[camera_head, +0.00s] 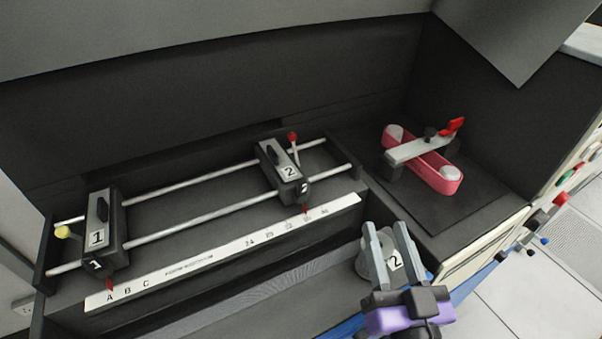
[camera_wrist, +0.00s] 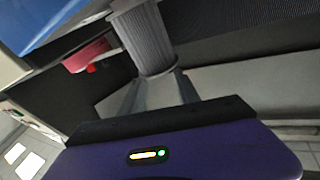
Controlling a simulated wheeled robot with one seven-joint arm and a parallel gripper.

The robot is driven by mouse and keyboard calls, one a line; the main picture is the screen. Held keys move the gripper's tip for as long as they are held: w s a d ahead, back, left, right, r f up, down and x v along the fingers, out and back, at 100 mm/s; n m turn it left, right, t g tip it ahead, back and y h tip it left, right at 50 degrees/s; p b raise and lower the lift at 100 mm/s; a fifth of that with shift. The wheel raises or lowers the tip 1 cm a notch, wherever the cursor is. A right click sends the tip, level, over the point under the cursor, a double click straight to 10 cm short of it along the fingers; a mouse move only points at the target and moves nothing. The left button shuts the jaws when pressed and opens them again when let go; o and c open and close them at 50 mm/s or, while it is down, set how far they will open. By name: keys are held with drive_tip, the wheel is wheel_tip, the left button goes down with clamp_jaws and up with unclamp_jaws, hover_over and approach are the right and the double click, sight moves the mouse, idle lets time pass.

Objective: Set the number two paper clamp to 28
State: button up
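The number two paper clamp (camera_head: 283,172) is a dark block with a grey top plate, marked 2, on two silver rails in the head view. Its red pointer (camera_head: 305,209) is over the right part of the white scale (camera_head: 225,255), near the fourth number from the left; that number is too blurred to read surely. My gripper (camera_head: 387,228) is in front and to the right of the clamp, well apart from it. Its fingers are spread. A grey ribbed cylinder (camera_wrist: 150,40) shows at the fingertips in the wrist view; I cannot tell whether they touch it.
The number one clamp (camera_head: 100,228) stands on the left of the rails near letters A, B, C. A red-tipped lever (camera_head: 294,146) rises beside clamp two. A pink device (camera_head: 435,172) with a grey bar is at the right. Dark walls enclose the back and right.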

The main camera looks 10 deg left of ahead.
drive_tip(key=w+a+r+n+g+y+b, duration=0.1)
drive_tip(key=w+a+r+n+y, duration=0.3)
drive_tip(key=w+a, duration=0.35)
drive_tip(key=n+g+y, duration=0.2)
drive_tip(key=g, duration=0.1)
approach(294, 178)
wheel_tip(294, 178, up, 2)
drive_tip(key=w+a, duration=0.1)
drive_tip(key=w, duration=0.1)
drive_tip(key=p+x, duration=0.2)
drive_tip(key=x, duration=0.6)
drive_tip(key=shift+s, duration=0.1)
drive_tip(key=shift+c, duration=0.5)
clamp_jaws()
